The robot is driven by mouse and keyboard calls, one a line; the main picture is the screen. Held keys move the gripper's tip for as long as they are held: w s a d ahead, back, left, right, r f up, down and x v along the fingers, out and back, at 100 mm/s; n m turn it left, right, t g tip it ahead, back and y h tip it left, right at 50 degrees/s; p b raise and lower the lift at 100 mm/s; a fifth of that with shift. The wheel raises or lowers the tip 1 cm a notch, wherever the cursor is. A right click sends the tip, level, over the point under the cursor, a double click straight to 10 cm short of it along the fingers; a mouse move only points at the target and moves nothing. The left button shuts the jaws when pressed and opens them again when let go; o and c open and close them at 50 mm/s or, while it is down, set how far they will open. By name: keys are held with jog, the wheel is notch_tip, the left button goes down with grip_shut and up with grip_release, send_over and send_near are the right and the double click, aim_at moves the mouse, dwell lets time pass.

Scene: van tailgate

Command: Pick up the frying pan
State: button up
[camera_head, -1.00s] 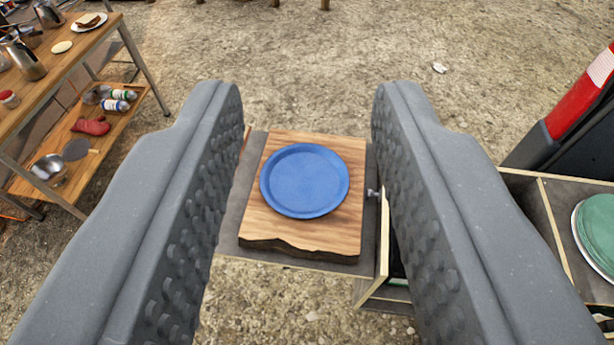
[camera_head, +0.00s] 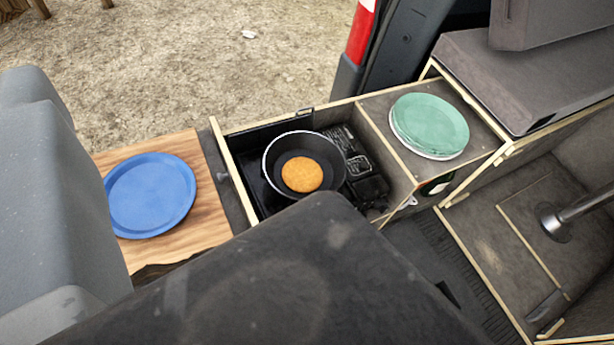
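The frying pan (camera_head: 333,171) is black with a light rim and holds a round golden-brown pancake (camera_head: 302,174). It sits on a black camping stove (camera_head: 362,178) inside an open wooden compartment. The pan's handle does not show; the lower side of the pan is close to, and may be hidden by, my right finger. My gripper (camera_head: 190,215) is open, with one grey finger at the left edge and the other dark across the bottom middle. The gripper is above and in front of the pan, not touching it as far as I can see.
A blue plate (camera_head: 150,195) lies on a wooden board (camera_head: 215,222) left of the stove compartment. Green plates (camera_head: 430,124) are stacked on a shelf to the right. Compartment walls (camera_head: 385,145) surround the stove. A metal table leg (camera_head: 590,205) stands at the far right.

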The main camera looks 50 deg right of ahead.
jog(key=shift+o, duration=0.3)
jog(key=shift+o, duration=0.8)
jog(key=shift+w+d+f, duration=0.1)
jog(key=shift+f, duration=0.05)
jog(key=w+d+f+m+g+y+b, duration=0.1)
jog(key=w+d+f+m+g, duration=0.15)
jog(key=d+f, duration=0.5)
jog(key=w+d+f+m+g+b, duration=0.15)
jog(key=w+d+f+m, duration=0.25)
jog(key=f, duration=0.6)
jog(key=w+d+f+m+g+y, duration=0.1)
jog(key=w+d+f+m+g, duration=0.15)
jog(key=d+f, duration=0.5)
jog(key=s+d+f+m+y+b, duration=0.1)
jog(key=s+d+f+m+y, duration=0.15)
jog(key=d+f+m, duration=0.45)
jog(key=s+d+f+m+y+b, duration=0.1)
jog(key=s+d+f+m+y, duration=0.15)
jog(key=d+f, duration=0.95)
jog(key=shift+m+t+h, duration=0.25)
jog(key=shift+t+h, duration=0.05)
jog(key=shift+t, duration=0.15)
jog(key=x, duration=0.5)
jog(key=s+a+b+x, duration=0.1)
jog(key=x, duration=0.3)
jog(key=b+x, duration=0.1)
jog(key=x, duration=0.4)
jog(key=shift+a+f, duration=0.55)
